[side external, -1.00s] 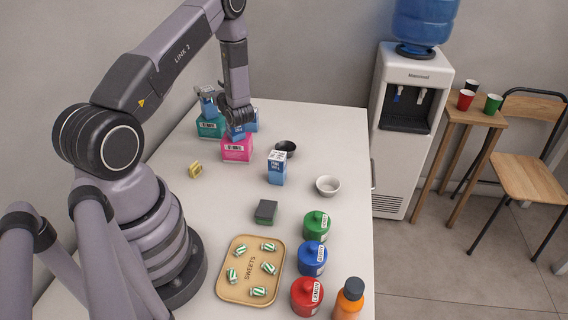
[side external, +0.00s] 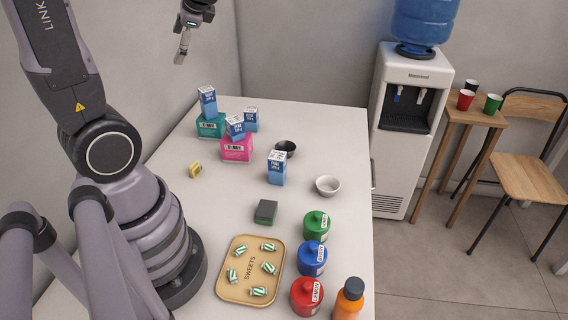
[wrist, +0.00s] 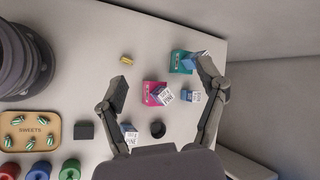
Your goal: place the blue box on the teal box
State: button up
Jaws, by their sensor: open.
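The teal box (side external: 204,130) stands at the far left of the counter. A blue box (side external: 208,103) stands upright on top of it; both also show in the wrist view, the teal box (wrist: 178,66) under the blue box. A second blue box (side external: 235,128) sits turned on the pink box (side external: 237,153). Two more blue boxes stand on the counter, one behind the pink box (side external: 251,120) and one nearer the front (side external: 277,170). My gripper (side external: 182,50) is open and empty, high above the far end of the counter, apart from all boxes.
A black bowl (side external: 286,149) and a white bowl (side external: 328,186) stand on the right. A yellow item (side external: 195,170), a dark sponge-like block (side external: 265,212), a sweets tray (side external: 226,292), several jars and an orange bottle (side external: 348,300) are nearer.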

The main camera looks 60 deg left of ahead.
jog(key=s+d+r+n+t+h, duration=0.1)
jog(key=d+t+h, duration=0.3)
jog(key=d, duration=0.4)
jog(key=s+d+r+n+t+h, duration=0.2)
jog(key=d+t+h, duration=0.1)
jog(key=d, duration=0.6)
jog(key=shift+s+t+h, duration=0.35)
jog(key=shift+t+h, duration=0.05)
jog(key=shift+t, duration=0.2)
